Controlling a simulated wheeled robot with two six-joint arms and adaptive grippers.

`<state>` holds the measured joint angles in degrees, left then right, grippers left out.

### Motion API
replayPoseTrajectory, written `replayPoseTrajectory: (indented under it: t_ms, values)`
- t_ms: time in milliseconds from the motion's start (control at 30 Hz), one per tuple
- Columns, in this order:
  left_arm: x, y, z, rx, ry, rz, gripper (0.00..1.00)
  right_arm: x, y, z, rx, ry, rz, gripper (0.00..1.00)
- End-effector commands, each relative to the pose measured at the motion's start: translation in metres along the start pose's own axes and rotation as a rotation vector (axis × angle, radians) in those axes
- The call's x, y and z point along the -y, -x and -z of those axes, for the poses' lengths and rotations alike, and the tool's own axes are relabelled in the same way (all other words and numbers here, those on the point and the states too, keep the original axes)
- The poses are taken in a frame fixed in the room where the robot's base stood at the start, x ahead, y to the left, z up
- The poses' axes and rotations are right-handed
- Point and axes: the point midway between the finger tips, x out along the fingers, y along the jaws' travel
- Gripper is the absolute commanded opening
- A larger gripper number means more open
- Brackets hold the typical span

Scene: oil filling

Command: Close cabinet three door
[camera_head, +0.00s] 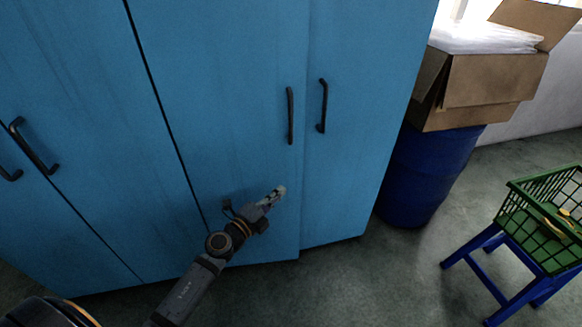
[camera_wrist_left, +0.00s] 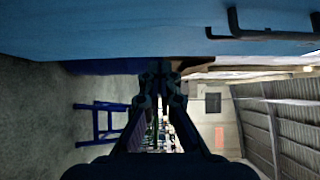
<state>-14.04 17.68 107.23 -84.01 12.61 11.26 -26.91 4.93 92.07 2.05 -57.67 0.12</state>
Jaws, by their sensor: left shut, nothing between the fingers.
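A blue cabinet with tall doors fills the left and middle of the head view. A wide door (camera_head: 215,110) with a dark vertical handle (camera_head: 290,115) is in front of my left gripper (camera_head: 277,194). Its right edge looks slightly forward of the narrower right door (camera_head: 350,150), which has its own handle (camera_head: 322,105). No number shows on the doors. My left gripper is shut and empty, low by the wide door's right side; I cannot tell if it touches. In the left wrist view its fingers (camera_wrist_left: 160,72) are together beside a blue door surface (camera_wrist_left: 130,28).
A blue barrel (camera_head: 425,175) stands right of the cabinet with an open cardboard box (camera_head: 490,90) above it. A green basket (camera_head: 540,225) on a blue stand (camera_head: 485,280) is at the right. Grey floor (camera_head: 400,275) between is clear.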

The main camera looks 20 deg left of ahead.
Motion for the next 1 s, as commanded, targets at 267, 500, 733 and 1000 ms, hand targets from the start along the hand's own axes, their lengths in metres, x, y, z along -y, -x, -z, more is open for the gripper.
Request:
replayPoseTrajectory:
  t_ms: [267, 500, 733, 1000]
  values:
    - [0.001, -0.063, -0.001, 0.002, 0.004, 0.005, 0.0, 0.0, -0.002, 0.001, -0.005, 0.0, 0.0, 1.0]
    - [-0.001, -0.094, -0.019, 0.002, 0.0, 0.002, 0.0, 0.008, 0.029, 0.014, 0.001, 0.002, 0.016, 1.0]
    - [0.0, -0.103, -0.028, 0.001, 0.002, 0.001, 0.0, 0.011, 0.049, 0.019, 0.007, 0.004, 0.024, 1.0]
    - [0.001, -0.103, -0.029, 0.002, 0.003, 0.001, 0.0, 0.011, 0.051, 0.019, 0.007, 0.004, 0.025, 1.0]
